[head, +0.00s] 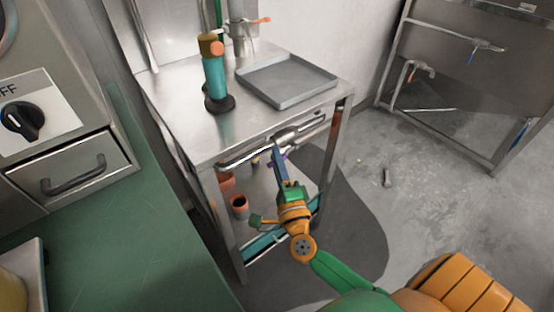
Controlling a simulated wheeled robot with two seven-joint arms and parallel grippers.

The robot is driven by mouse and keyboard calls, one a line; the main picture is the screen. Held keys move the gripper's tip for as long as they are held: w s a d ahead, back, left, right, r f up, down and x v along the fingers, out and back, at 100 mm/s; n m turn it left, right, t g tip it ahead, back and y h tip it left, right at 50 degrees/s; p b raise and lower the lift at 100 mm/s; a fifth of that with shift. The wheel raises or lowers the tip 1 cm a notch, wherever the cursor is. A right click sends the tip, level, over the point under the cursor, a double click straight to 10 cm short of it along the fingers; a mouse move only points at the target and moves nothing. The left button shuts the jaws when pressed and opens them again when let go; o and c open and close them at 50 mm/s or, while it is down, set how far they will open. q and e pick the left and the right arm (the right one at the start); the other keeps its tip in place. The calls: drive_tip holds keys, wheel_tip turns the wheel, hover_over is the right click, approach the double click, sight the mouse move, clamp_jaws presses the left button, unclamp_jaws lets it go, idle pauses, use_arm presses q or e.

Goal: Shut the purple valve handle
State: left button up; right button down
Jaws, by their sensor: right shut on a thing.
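A metal pipe (245,155) runs along the front of the steel table, just below its top. A small patch of purple, the valve handle (284,157), shows just below the pipe, mostly hidden by my right gripper. My right gripper (277,153) reaches up from below with its narrow blue-grey fingers at the pipe. It is shut on the purple handle, though the fingers cover most of the contact. The handle's exact angle cannot be told. My left gripper is not in view.
The steel table (185,118) carries a grey tray (287,82) and a teal cylinder (214,78). Orange-brown cups (239,207) stand below it. A green counter (110,240) is at left.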

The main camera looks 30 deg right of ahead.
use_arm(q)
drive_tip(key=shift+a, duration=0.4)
use_arm(e)
drive_tip(key=shift+r+p, duration=0.3)
drive_tip(key=shift+p, duration=0.2)
drive_tip(key=r+m+p, duration=0.1)
drive_tip(key=p, duration=0.1)
drive_tip(key=r+m+g+p, duration=0.1)
drive_tip(key=m+p, duration=0.1)
drive_tip(key=p, duration=0.1)
drive_tip(key=r+m+g+p, duration=0.1)
drive_tip(key=p, duration=0.2)
drive_tip(key=shift+d+r+m, duration=0.2)
drive_tip(key=shift+d+m, duration=0.1)
drive_tip(key=shift+d, duration=0.05)
use_arm(q)
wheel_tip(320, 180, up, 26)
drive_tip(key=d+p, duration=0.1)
drive_tip(key=p, duration=1.6)
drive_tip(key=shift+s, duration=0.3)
use_arm(e)
drive_tip(key=w+d+r+m+g+y, duration=0.1)
drive_tip(key=d+r+m+g+y, duration=0.2)
drive_tip(key=d+m, duration=0.3)
drive_tip(key=shift+m+g+y, duration=0.5)
drive_tip(key=shift+m+y, duration=0.2)
drive_tip(key=shift+m, duration=1.1)
drive_tip(key=shift+d+f, duration=0.1)
drive_tip(key=shift+d, duration=0.05)
